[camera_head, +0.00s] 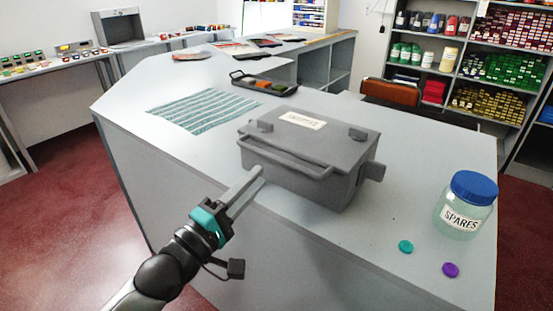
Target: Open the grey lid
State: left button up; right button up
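The grey lid (335,139) lies shut on a grey box (330,190) on the counter. A bar handle (290,163) runs along the lid's front edge, and a pale label (303,120) is on its top. My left gripper (260,175) reaches in from the lower left. Its fingertips are just left of and in front of the box, near the handle's left end. They look apart from the handle, though the depth is hard to judge. The fingers lie close together, and I cannot tell whether there is a gap. My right gripper is not in view.
A SPARES jar (466,205) with a blue cap stands right of the box. A teal disc (405,246) and a purple disc (450,269) lie in front of it. A striped cloth (203,110) and a dark tray (262,84) lie behind the box. The counter's front edge is close.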

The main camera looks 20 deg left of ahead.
aim_at(276, 159)
pick_arm(q)
jog(key=shift+b+x, duration=0.35)
jog(key=shift+x, duration=3.5)
grip_shut()
